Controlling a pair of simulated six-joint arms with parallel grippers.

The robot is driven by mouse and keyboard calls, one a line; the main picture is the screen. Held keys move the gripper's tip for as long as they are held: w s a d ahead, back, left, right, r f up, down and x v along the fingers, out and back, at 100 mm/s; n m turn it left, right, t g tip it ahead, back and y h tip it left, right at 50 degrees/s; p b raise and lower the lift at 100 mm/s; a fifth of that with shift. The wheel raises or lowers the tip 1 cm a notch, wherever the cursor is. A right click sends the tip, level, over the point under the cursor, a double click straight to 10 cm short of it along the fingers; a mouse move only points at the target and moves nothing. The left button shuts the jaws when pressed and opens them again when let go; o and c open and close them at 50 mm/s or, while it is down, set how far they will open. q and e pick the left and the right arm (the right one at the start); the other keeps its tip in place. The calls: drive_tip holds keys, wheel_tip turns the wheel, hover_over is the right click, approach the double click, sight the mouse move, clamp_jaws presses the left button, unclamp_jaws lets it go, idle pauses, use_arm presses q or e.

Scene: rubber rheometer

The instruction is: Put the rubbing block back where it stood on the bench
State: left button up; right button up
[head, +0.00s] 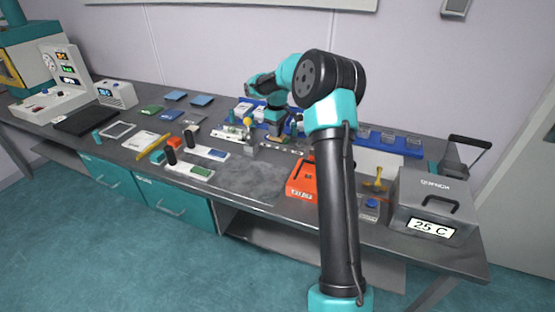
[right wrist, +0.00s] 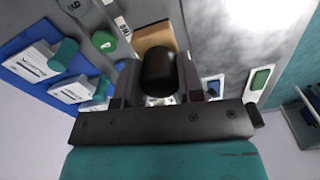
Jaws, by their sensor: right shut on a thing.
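My right gripper (right wrist: 157,80) is shut on the rubbing block's dark rounded knob (right wrist: 160,70), one finger on each side. A tan base (right wrist: 154,36) shows beyond the knob in the right wrist view. In the head view my right gripper (head: 272,134) points down over the middle of the bench (head: 315,150), in front of the blue tray. The block is not clear there, and I cannot tell whether it touches the bench. My left gripper is not in view.
White boxes stand on the blue tray (right wrist: 30,42). White boards with blue (head: 217,154) and green (head: 202,171) pads lie front left. A dark mat (head: 250,182) is bare at the front. An orange case (head: 301,185) and grey 25 C box (head: 432,205) stand right.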

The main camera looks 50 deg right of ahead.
drive_tip(key=shift+f, duration=2.45)
drive_tip(key=shift+f, duration=2.5)
drive_tip(key=shift+f, duration=0.1)
drive_tip(key=o, duration=1)
drive_tip(key=shift+c, duration=0.2)
wheel_tip(320, 180, up, 12)
drive_tip(key=shift+r, duration=0.1)
